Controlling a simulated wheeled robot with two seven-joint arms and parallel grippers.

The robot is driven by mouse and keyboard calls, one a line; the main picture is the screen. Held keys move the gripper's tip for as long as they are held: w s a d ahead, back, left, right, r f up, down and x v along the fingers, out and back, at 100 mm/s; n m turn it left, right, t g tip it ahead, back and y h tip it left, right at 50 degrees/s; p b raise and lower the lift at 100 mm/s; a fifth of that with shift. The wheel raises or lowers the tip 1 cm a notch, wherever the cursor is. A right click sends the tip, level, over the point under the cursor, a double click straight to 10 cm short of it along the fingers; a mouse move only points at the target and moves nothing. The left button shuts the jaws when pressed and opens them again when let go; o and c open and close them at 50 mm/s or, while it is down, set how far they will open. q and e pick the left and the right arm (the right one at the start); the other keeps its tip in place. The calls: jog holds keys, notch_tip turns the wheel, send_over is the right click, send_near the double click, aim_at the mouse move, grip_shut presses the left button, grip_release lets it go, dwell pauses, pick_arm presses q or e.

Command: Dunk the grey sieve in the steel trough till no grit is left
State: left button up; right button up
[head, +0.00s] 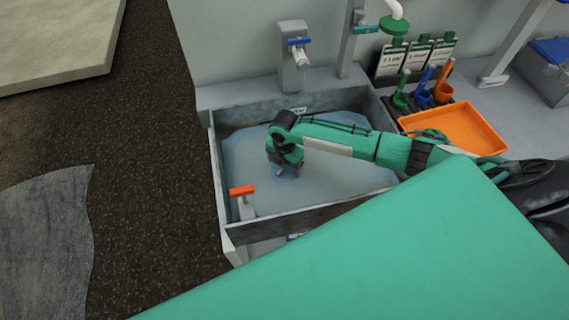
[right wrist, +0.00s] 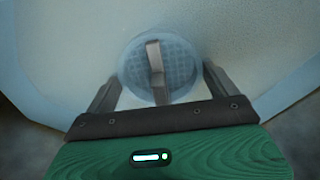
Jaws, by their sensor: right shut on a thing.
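The steel trough (head: 318,214) holds cloudy blue-grey water. My right gripper (head: 284,168) points down into it, left of its middle. In the right wrist view the grey sieve (right wrist: 178,72) is round, with a mesh and a pale upright strap across it. It looks to be under the water. My right gripper (right wrist: 160,84) is shut on the sieve, with a finger at each side. In the head view the sieve is mostly hidden under the gripper. Whether grit lies in the mesh I cannot tell. My left gripper is not in view.
An orange tray (head: 455,128) stands right of the trough, with green, blue and orange scoops (head: 422,97) behind it. A blue-handled tap (head: 293,55) stands at the back. An orange-handled valve (head: 242,190) is at the trough's left wall. Dark floor lies left.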

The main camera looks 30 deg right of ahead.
jog(key=shift+r, duration=0.15)
dwell(0.4)
notch_tip(320, 180, up, 18)
jog(key=p, duration=1.7)
jog(key=shift+r, duration=0.15)
dwell(0.9)
